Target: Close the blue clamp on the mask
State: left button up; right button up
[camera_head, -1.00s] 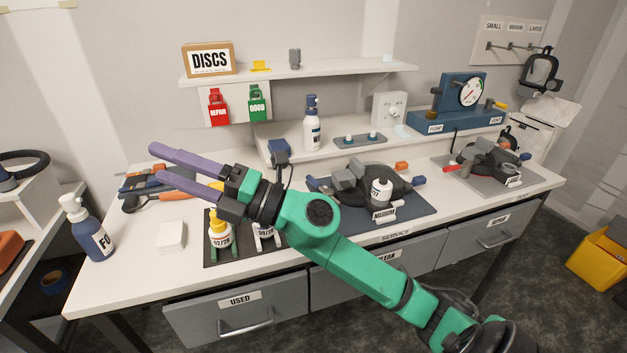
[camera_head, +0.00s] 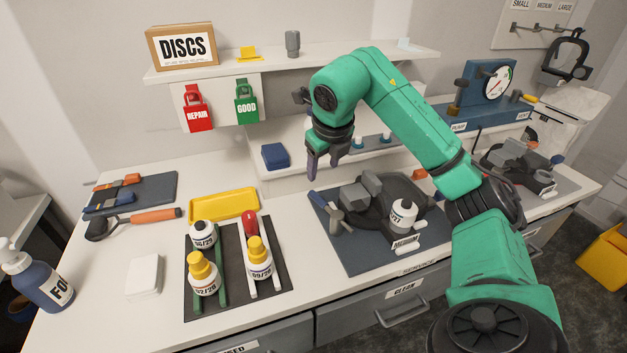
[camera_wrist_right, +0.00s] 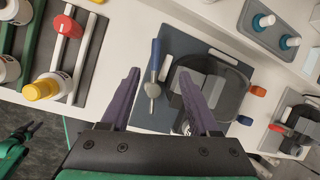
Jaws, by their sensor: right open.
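The dark mask (camera_head: 375,215) lies on a blue-grey mat in the middle of the bench, labelled MEDIUM; it also shows in the right wrist view (camera_wrist_right: 232,92). A blue lever (camera_wrist_right: 155,52), likely the blue clamp, shows left of the mask body in that view, above a grey round-headed part (camera_wrist_right: 152,89). A small blue tab (camera_wrist_right: 244,120) sits at the mask's other side. My right gripper (camera_head: 323,168) is open and empty, pointing down above the mask's left back side. The lever lies between its fingers in the wrist view; contact is unclear. My left gripper appears only as a partial green-and-dark shape.
Bottles on a rack mat (camera_head: 275,285), a yellow tray (camera_head: 224,205) and a blue block (camera_head: 275,156) are to the left. A second mask (camera_head: 520,165) is to the right. The shelf edge (camera_head: 280,65) is behind my arm.

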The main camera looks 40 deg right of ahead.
aim_at(319, 197)
jog(key=x, duration=0.6)
jog(key=s+p+x, duration=0.1)
jog(key=x, duration=0.2)
jog(key=shift+s+a+f, duration=0.1)
jog(key=shift+a+f, duration=0.25)
jog(key=x, duration=0.3)
jog(key=shift+r+p, duration=0.1)
jog(key=shift+p, duration=0.2)
jog(key=shift+f, duration=0.25)
jog(key=shift+c, duration=0.7)
grip_shut()
pick_arm(q)
jog(key=s, duration=0.1)
jog(key=s+a+r, duration=0.1)
jog(key=shift+s+r, duration=0.2)
jog(key=shift+s, duration=0.2)
